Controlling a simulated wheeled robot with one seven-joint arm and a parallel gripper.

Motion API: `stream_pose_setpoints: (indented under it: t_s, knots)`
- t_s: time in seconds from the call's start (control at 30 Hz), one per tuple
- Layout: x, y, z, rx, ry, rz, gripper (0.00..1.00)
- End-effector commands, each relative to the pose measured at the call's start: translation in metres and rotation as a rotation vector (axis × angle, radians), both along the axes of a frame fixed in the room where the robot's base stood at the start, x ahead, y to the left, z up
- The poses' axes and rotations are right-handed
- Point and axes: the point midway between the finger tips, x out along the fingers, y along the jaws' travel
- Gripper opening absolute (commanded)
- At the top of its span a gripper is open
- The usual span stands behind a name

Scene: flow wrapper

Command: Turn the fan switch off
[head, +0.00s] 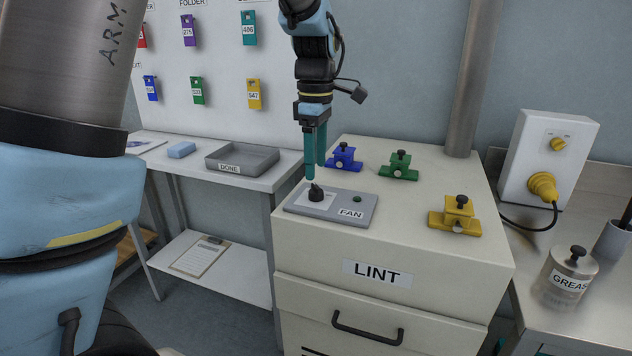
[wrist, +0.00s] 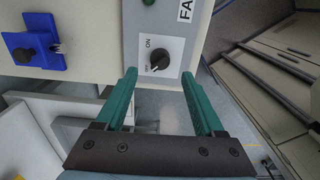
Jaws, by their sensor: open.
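The fan switch is a black rotary knob (head: 316,193) on a grey panel (head: 364,213) labelled FAN, on top of the cream LINT cabinet (head: 430,280). In the wrist view the knob (wrist: 160,60) sits on a white plate (wrist: 171,47) with ON printed beside it. My gripper (head: 315,179) has teal fingers pointing down, just above or beside the knob. In the wrist view the gripper (wrist: 161,72) is open, with the knob showing between and just beyond the fingertips. I cannot tell whether a finger touches it.
A small green light or button (head: 357,199) is on the panel. Blue (head: 343,158), green (head: 399,167) and yellow (head: 455,217) clamp-like blocks stand on the cabinet. A DONE tray (head: 243,168) is on the left table.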

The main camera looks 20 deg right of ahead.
Motion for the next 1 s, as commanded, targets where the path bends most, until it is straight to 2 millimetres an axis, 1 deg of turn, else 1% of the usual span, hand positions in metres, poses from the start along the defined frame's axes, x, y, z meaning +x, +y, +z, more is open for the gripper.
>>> stream_pose_setpoints:
  t_s: [0.03, 0.13, 0.2, 0.33, 0.5, 0.87, 0.97, 1.0]
  knots:
    - [0.001, -0.001, 0.010, -0.005, -0.004, -0.001, 0.70]
    - [0.000, -0.001, 0.027, -0.003, -0.003, 0.000, 0.70]
    - [0.000, -0.001, 0.036, -0.002, -0.002, 0.000, 0.70]
    - [0.000, 0.000, 0.047, 0.000, -0.001, 0.000, 0.70]
    - [0.000, 0.000, 0.050, 0.001, -0.001, 0.000, 0.70]
    - [0.000, 0.001, 0.050, 0.000, 0.000, 0.000, 0.70]
    - [0.005, 0.011, 0.045, -0.002, -0.001, -0.019, 0.70]
    - [0.009, 0.021, 0.041, -0.005, -0.002, -0.037, 0.70]
